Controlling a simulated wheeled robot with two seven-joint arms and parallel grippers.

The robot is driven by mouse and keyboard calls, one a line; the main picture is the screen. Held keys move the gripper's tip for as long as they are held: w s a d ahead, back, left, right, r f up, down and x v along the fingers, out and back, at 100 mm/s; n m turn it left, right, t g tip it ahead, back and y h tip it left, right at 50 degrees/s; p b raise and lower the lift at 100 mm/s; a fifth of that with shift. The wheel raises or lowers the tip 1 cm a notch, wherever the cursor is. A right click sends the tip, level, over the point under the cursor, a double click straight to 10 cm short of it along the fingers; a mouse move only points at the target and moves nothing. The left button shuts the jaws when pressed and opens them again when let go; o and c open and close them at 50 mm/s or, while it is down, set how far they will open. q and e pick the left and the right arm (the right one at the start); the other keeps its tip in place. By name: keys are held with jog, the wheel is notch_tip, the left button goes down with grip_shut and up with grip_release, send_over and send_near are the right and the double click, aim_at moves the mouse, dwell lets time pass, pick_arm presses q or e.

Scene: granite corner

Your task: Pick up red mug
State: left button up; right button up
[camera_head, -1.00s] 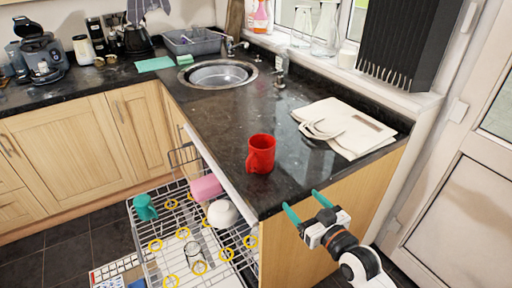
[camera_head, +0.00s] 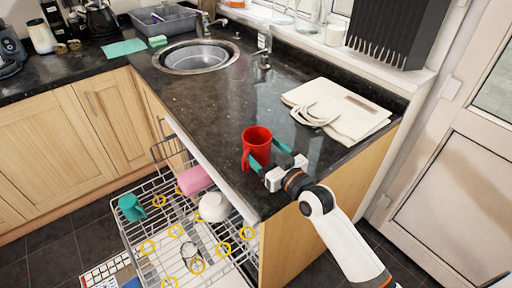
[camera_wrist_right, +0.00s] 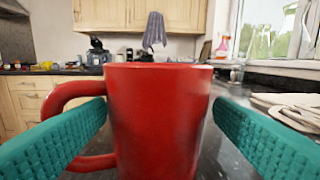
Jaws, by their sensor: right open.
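The red mug (camera_head: 257,140) stands upright on the dark granite counter, near the edge above the dishwasher. My right gripper (camera_head: 268,156) is open at the mug, its teal fingers reaching toward it from the front right. In the right wrist view the mug (camera_wrist_right: 160,115) fills the middle, between the two teal fingers (camera_wrist_right: 160,135). Its handle points left there, and the left finger overlaps the handle. The right finger looks slightly apart from the mug wall. My left gripper is not in view.
A cream cloth bag (camera_head: 338,108) lies on the counter to the right. The open dishwasher rack (camera_head: 165,222) holds a teal mug (camera_head: 131,207), a pink item (camera_head: 194,180) and a white bowl (camera_head: 213,207). A sink (camera_head: 196,57) lies behind; the counter between is clear.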

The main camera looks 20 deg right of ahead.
aim_at(250, 138)
jog(key=shift+w+a+r, duration=0.1)
jog(key=shift+w+a, duration=0.1)
jog(key=shift+w, duration=0.25)
jog(key=p+x, duration=0.1)
jog(key=x, duration=0.2)
jog(key=shift+w+a, duration=0.1)
jog(key=shift+w, duration=0.1)
jog(key=shift+w+a+f, duration=0.15)
jog(key=shift+w+f, duration=0.05)
jog(key=shift+w, duration=0.15)
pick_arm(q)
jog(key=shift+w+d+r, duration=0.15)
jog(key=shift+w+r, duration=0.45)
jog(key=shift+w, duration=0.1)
pick_arm(e)
jog(key=shift+s, duration=0.1)
jog(key=shift+c, duration=0.2)
